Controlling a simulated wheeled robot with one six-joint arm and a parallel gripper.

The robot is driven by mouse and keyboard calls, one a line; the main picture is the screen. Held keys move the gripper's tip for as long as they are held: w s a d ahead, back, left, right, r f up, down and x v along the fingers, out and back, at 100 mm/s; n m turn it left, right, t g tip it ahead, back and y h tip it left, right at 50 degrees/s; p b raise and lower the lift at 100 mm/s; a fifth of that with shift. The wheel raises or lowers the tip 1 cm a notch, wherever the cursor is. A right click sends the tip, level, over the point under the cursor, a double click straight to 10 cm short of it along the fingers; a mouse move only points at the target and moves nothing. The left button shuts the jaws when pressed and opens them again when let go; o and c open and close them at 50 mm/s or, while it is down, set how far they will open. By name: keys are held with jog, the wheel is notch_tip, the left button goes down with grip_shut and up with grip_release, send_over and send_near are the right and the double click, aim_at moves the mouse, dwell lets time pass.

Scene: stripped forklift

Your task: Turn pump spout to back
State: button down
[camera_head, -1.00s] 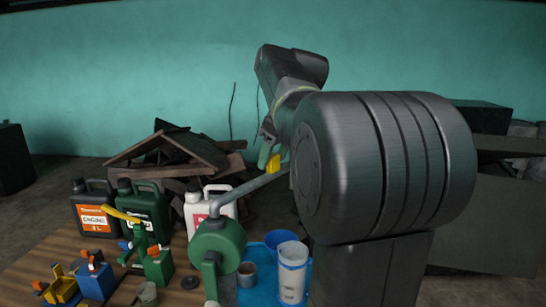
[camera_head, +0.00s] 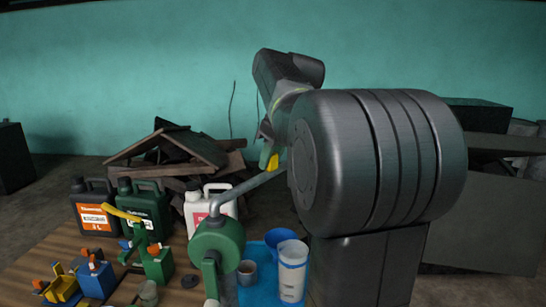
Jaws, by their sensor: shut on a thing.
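The green rotary pump (camera_head: 218,243) stands at the front of the table. Its grey spout (camera_head: 248,187) leaves the pump's top and runs to the right and away from me, rising in the picture. My gripper (camera_head: 269,158), with green and yellow fingertip parts, is at the spout's far end and is shut on it. My dark arm hides part of the gripper and whatever lies behind it on the right.
A blue tray (camera_head: 262,293) right of the pump holds a white container (camera_head: 292,272), a blue funnel (camera_head: 278,238) and a metal cup (camera_head: 247,270). Several jugs, including an orange-labelled one (camera_head: 95,207), stand behind left. A wood pile (camera_head: 180,152) lies beyond the table.

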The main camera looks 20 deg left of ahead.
jog(key=a+n+g, duration=0.2)
jog(key=a+n, duration=0.4)
jog(key=a, duration=0.4)
jog(key=shift+w+a+n+g, duration=0.15)
jog(key=shift+a+n+g, duration=0.1)
jog(key=shift+n+g, duration=0.05)
jog(key=c, duration=1)
grip_release()
jog(key=shift+a, duration=0.1)
jog(key=shift+v, duration=3.8)
